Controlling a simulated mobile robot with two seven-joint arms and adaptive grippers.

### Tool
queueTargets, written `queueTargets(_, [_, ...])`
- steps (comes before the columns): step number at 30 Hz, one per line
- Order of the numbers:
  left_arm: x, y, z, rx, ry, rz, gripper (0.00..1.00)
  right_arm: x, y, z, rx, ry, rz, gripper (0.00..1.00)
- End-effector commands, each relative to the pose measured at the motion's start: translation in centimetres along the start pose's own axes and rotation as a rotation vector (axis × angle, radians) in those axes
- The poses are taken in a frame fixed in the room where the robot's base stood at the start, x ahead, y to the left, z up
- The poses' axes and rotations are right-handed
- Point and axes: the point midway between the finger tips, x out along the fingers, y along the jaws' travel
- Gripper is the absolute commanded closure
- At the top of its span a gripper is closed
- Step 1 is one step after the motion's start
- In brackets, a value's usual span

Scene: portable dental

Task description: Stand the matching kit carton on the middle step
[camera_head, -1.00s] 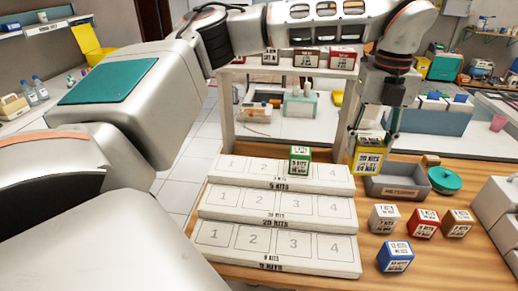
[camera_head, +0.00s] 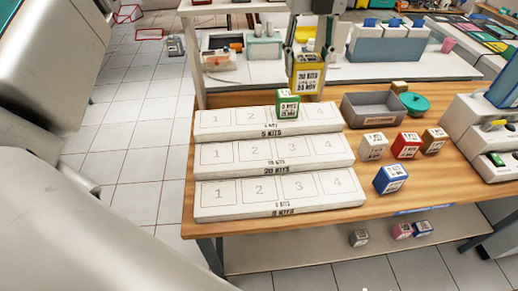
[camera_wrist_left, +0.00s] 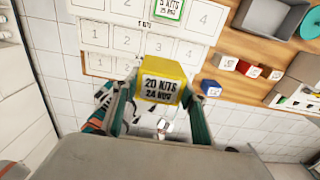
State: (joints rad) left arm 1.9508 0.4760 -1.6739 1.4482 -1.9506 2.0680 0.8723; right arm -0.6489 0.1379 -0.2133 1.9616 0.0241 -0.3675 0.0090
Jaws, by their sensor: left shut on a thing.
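My left gripper (camera_head: 308,60) is shut on a yellow carton (camera_head: 307,80) and holds it up behind the green carton in the head view. In the left wrist view the yellow carton (camera_wrist_left: 163,80) reads "20 KITS 24 NOV" between the two fingers (camera_wrist_left: 160,98). Three white steps have spaces numbered 1 to 4. The middle step (camera_head: 222,155) is marked "20 KITS" and is empty. The top step (camera_head: 232,119), marked "5 KITS", bears a green carton (camera_head: 288,104) on space 3. The bottom step (camera_head: 222,189) is empty; its label is hard to read. My right gripper is not in view.
Right of the steps are a grey tray (camera_head: 372,122), a teal lid (camera_head: 414,103), and white (camera_head: 373,147), red (camera_head: 406,145), brown (camera_head: 434,141) and blue (camera_head: 391,179) cartons. Several small boxes lie on the lower shelf (camera_head: 310,252).

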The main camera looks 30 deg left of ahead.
Motion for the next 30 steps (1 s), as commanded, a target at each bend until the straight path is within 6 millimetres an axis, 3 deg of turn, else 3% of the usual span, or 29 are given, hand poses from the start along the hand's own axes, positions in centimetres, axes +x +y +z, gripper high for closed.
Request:
queueTargets(4, [0.2, -0.2, -0.1, 0.005, -0.001, 0.001, 0.80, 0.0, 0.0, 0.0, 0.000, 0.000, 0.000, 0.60])
queueTargets(7, [1.4, -0.2, -0.1, 0.005, 0.003, 0.003, 0.80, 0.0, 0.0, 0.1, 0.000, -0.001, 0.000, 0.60])
queueTargets(21, [12.4, -0.1, -0.1, 0.005, 0.003, 0.002, 0.80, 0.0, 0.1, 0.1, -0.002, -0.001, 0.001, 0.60])
queueTargets(25, [14.6, -0.1, -0.2, 0.005, 0.002, 0.001, 0.80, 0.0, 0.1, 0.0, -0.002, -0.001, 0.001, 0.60])
queueTargets(30, [15.7, -0.2, -0.1, 0.004, 0.000, 0.001, 0.80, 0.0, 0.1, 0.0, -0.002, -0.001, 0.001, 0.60])
